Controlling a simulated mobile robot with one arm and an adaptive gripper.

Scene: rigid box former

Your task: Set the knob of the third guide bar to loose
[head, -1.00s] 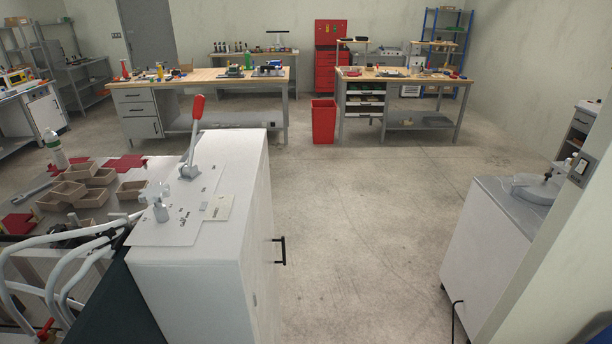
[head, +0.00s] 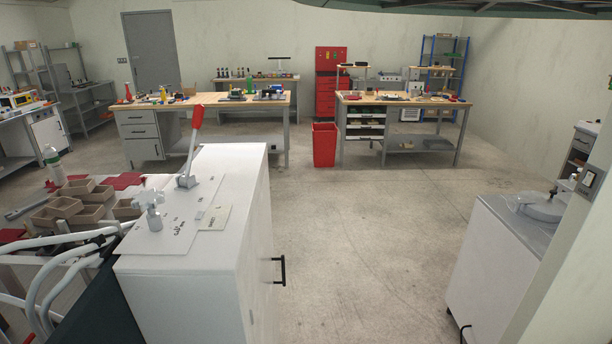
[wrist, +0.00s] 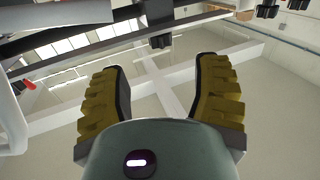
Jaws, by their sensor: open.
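My gripper (wrist: 161,66) is open and empty in the wrist view, its two yellow-brown ridged fingers wide apart. Beyond the fingers are pale crossing bars (wrist: 185,76) and a dark block (wrist: 160,40) on a dark rail. I cannot tell whether a finger touches any of them. In the head view, white bent guide bars (head: 62,246) with a dark clamp stand at the lower left. I cannot tell which one is the third. Its knob is not clearly visible, and I cannot read its setting.
A white cabinet (head: 185,262) stands beside the bars, bearing a red-handled lever (head: 196,130) and a silver star knob (head: 152,203). Cardboard-coloured trays (head: 58,210) lie behind the bars. Open floor (head: 365,250) lies right of the cabinet. A grey-topped cabinet (head: 500,265) stands at right.

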